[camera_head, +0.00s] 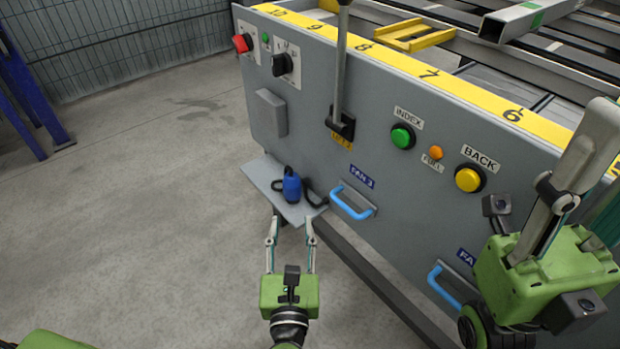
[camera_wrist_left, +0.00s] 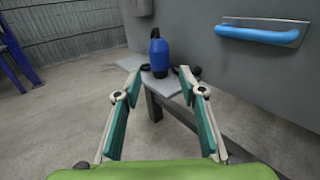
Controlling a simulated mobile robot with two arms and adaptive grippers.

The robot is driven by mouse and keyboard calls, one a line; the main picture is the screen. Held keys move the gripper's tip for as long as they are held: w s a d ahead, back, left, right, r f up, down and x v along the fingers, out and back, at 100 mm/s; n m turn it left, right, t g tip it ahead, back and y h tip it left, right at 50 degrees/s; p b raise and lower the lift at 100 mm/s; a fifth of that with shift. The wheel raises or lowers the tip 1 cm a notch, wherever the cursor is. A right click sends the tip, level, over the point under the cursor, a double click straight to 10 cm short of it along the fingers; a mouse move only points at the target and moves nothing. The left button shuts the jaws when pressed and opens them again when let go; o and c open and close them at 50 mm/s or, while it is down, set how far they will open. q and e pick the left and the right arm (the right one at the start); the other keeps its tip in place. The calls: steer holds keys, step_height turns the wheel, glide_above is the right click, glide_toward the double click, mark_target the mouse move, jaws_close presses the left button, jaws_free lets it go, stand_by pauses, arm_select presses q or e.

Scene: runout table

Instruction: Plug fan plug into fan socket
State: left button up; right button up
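The blue fan plug (camera_head: 291,186) with its black cable sits on a small grey shelf (camera_head: 262,172) at the side of the runout table. In the left wrist view the plug (camera_wrist_left: 159,55) stands upright beyond my fingertips. My left gripper (camera_head: 291,226) is open and empty, in front of the shelf, its fingers either side of the line to the plug and apart from it. A grey box (camera_head: 271,112) on the panel above the shelf may be the fan socket; its opening does not show. My right gripper (camera_head: 568,165) is at the right, its fingers seen from the side.
The grey panel carries a blue handle (camera_head: 351,205) marked FAN 3 right of the shelf, and another blue handle (camera_head: 446,287) lower right. A lever (camera_head: 340,75), a green button (camera_head: 402,138) and a yellow button (camera_head: 468,179) stick out.

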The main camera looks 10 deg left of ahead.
mark_target(292, 193)
arm_select(q)
steer(key=b+x, duration=0.1)
steer(key=x, duration=0.7)
steer(key=shift+w+a+f, duration=0.1)
steer(key=x, duration=0.1)
steer(key=b+x, duration=0.1)
steer(key=x, duration=0.2)
steer(key=shift+w+a+f+b, duration=0.1)
steer(key=shift+w+f+b, duration=0.05)
steer(key=shift+f+b, duration=0.15)
steer(key=shift+w+a+r, duration=0.1)
steer(key=shift+w, duration=0.35)
steer(key=c, duration=1)
